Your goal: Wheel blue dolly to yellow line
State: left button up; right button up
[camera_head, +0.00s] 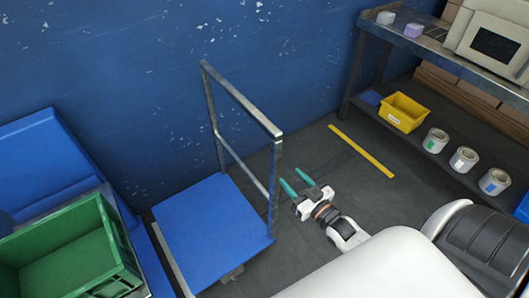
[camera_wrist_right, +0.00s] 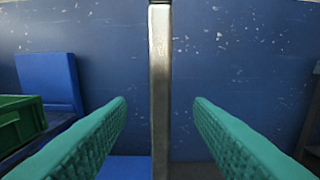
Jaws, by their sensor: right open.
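The blue dolly (camera_head: 208,233) stands on the dark floor near the blue wall, with a grey metal push handle (camera_head: 243,101) rising at its right side. My right gripper (camera_head: 295,184) is open and empty just right of the handle's near upright. In the right wrist view the upright (camera_wrist_right: 160,90) stands between the two green fingers (camera_wrist_right: 160,115), a little beyond their tips and apart from them. The yellow line (camera_head: 361,150) lies on the floor to the right of the dolly and is uncovered. My left gripper is not in view.
A green crate (camera_head: 70,262) sits at the left beside blue panels (camera_head: 48,158). At the right a metal shelf (camera_head: 441,60) holds a yellow bin (camera_head: 403,112) and several cans (camera_head: 463,159) low down.

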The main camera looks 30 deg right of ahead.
aim_at(272, 158)
jog(key=w, duration=1)
jog(key=shift+w+a+f, duration=0.1)
jog(key=shift+w+a, duration=0.15)
jog(key=shift+a, duration=0.15)
grip_shut()
